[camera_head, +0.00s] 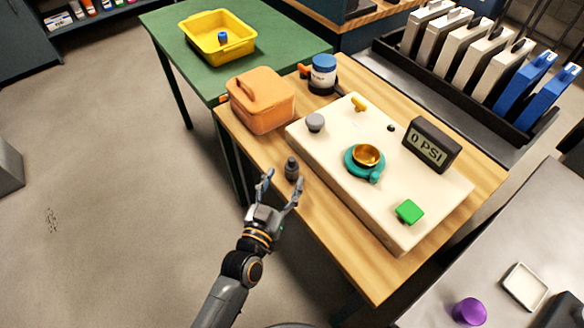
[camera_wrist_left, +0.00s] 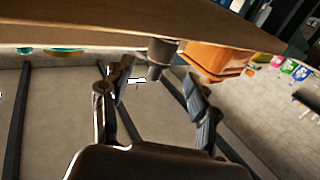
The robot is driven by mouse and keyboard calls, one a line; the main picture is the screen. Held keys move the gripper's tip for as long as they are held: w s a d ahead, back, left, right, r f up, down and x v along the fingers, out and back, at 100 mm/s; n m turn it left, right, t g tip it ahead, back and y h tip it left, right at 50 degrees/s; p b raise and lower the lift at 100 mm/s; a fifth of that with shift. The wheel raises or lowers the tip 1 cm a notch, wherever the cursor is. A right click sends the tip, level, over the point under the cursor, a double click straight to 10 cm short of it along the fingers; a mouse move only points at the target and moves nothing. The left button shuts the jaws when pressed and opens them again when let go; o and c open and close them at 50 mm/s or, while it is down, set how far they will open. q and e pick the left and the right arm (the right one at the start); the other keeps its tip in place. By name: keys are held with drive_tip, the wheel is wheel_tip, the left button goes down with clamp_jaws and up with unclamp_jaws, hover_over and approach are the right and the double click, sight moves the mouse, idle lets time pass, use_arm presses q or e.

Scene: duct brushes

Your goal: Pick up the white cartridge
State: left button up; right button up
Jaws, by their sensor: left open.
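Several upright slabs with handles stand in the black rack (camera_head: 455,85) at the upper right of the head view. The nearer ones are blue, and the others are pale white to grey, such as this white slab (camera_head: 488,62). I cannot tell for sure which one is the white cartridge. My left gripper (camera_head: 281,181) is open and empty, far from the rack, near the left edge of the wooden table. A small dark grey bottle-shaped thing (camera_head: 292,169) is just beyond its fingertips; it also shows between the fingers in the left wrist view (camera_wrist_left: 160,56). My right gripper is out of view.
The wooden table (camera_head: 350,275) holds an orange box (camera_head: 260,103), a blue-lidded jar (camera_head: 323,75) and a cream panel (camera_head: 330,150) with a gauge (camera_head: 431,145). A green table (camera_head: 165,30) carries a yellow tray (camera_head: 190,38).

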sight(289, 172)
use_arm(q)
drive_tip(key=shift+f+x, duration=0.1)
drive_tip(key=shift+x, duration=1.3)
drive_tip(key=shift+f+x, duration=0.15)
drive_tip(key=shift+x, duration=1.2)
drive_tip(key=c, duration=1.2)
clamp_jaws()
drive_tip(key=shift+r, duration=0.15)
